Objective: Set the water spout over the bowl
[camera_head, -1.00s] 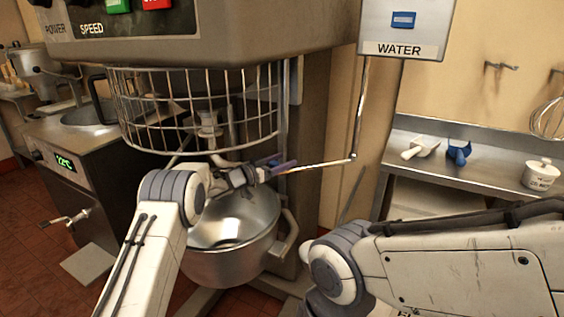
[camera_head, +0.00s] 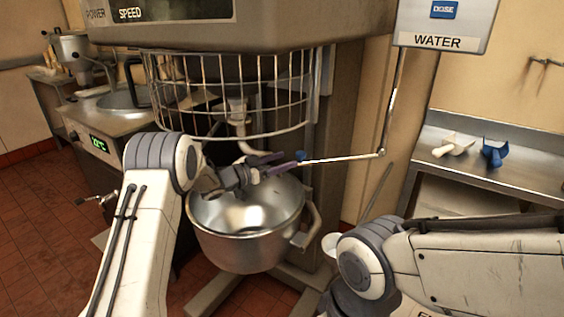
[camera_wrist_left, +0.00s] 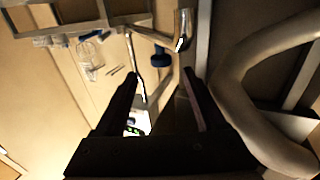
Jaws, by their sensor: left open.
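The water spout (camera_head: 340,158) is a thin metal pipe, coming down from the WATER box and bending left toward the mixer. A blue piece (camera_head: 301,155) shows near its left end, above the bowl's right side. The steel bowl (camera_head: 250,222) stands below the wire guard. My left gripper (camera_head: 285,164) is open above the bowl, its fingertips close to the blue piece. In the left wrist view, the spout's curved end (camera_wrist_left: 183,28) and the blue piece lie beyond the open fingers (camera_wrist_left: 162,82); nothing is visibly clamped. My right gripper is out of view.
The wire guard (camera_head: 230,105) hangs just above my left gripper. The WATER box (camera_head: 445,20) is at upper right. A steel shelf (camera_head: 510,178) holds a white scoop (camera_head: 452,146) and a blue scoop (camera_head: 494,152). My right forearm crosses the lower right.

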